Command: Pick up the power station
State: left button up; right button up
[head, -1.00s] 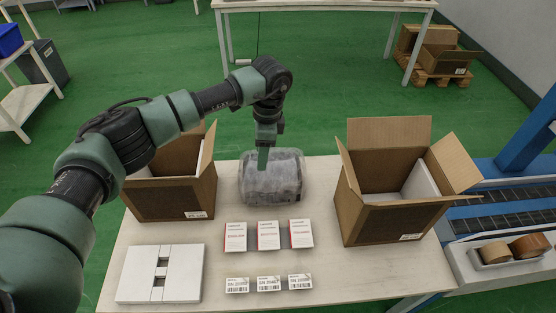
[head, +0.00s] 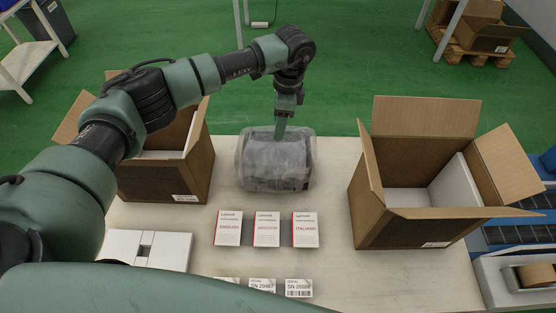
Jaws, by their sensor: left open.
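The power station (head: 272,165) is a dark grey boxy thing in clear plastic wrap. It sits on the white table (head: 330,255) between two open cardboard boxes. My left gripper (head: 281,130) points down at the top of the power station, near its back edge. Its jaws are open, seen narrow from this side; whether a finger touches the wrap cannot be told. My right gripper is not in view; a green arm part of mine crosses the bottom of the picture.
An open cardboard box (head: 410,215) stands at the right. Another open box (head: 160,180) stands at the left, partly behind my left arm. Several manuals (head: 267,229) and serial labels (head: 262,286) lie in front. White foam (head: 160,249) lies at the front left. A tape tray (head: 520,280) is at the far right.

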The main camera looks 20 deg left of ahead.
aim_at(277, 157)
pick_arm(q)
jog(key=shift+s+f, duration=0.2)
jog(key=shift+f, duration=0.3)
jog(key=shift+s+a+f+p, duration=0.15)
jog(key=shift+f+p, duration=0.05)
jog(key=shift+f, duration=1.05)
jog(key=shift+s+a+f+p, duration=0.1)
jog(key=shift+a+f+p, duration=0.1)
jog(key=shift+f, duration=1.05)
jog(key=shift+f, duration=0.25)
grip_shut()
jog(key=shift+w+r, duration=0.2)
